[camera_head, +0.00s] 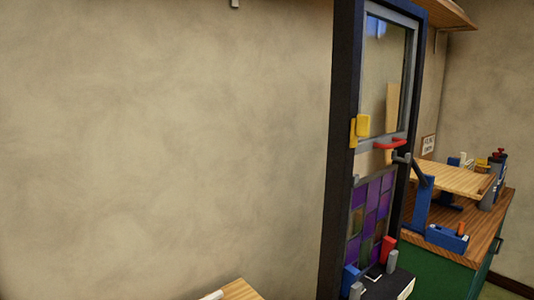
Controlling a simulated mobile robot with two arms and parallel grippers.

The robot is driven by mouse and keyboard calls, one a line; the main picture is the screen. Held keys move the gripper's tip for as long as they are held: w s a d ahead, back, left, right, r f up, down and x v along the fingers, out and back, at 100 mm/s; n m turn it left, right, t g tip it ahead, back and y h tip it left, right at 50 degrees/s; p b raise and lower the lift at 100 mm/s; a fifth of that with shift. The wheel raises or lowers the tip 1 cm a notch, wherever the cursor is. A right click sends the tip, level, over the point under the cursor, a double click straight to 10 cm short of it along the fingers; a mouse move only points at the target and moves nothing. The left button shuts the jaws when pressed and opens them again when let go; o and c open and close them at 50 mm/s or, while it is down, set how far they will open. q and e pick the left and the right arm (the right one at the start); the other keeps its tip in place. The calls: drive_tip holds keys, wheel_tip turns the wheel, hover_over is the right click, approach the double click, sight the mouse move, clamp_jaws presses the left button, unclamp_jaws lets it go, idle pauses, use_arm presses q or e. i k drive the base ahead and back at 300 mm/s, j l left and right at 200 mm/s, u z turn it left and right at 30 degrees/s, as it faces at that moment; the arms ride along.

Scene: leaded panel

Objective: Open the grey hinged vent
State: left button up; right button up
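The grey hinged vent (384,72) is a grey-framed glass pane in the upper part of a tall dark frame (341,150), right of centre. It looks about flush with the dark frame, so it appears closed. A red handle (390,143) is at its bottom rail. A yellow catch (361,126) sits at the lower left, against the dark post and the vent's edge. Neither of my grippers is in view.
A purple leaded panel (370,215) stands below the vent, with blue and red (388,250) blocks at its foot. A wooden-topped green bench (455,262) with a blue stand and tilted board is to the right. A wooden corner (240,290) shows at bottom.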

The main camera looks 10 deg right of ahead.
sight(373, 9)
drive_tip(key=l+z, duration=0.15)
drive_tip(key=l, duration=0.6)
drive_tip(key=i+l+z, duration=0.15)
drive_tip(key=l, duration=0.6)
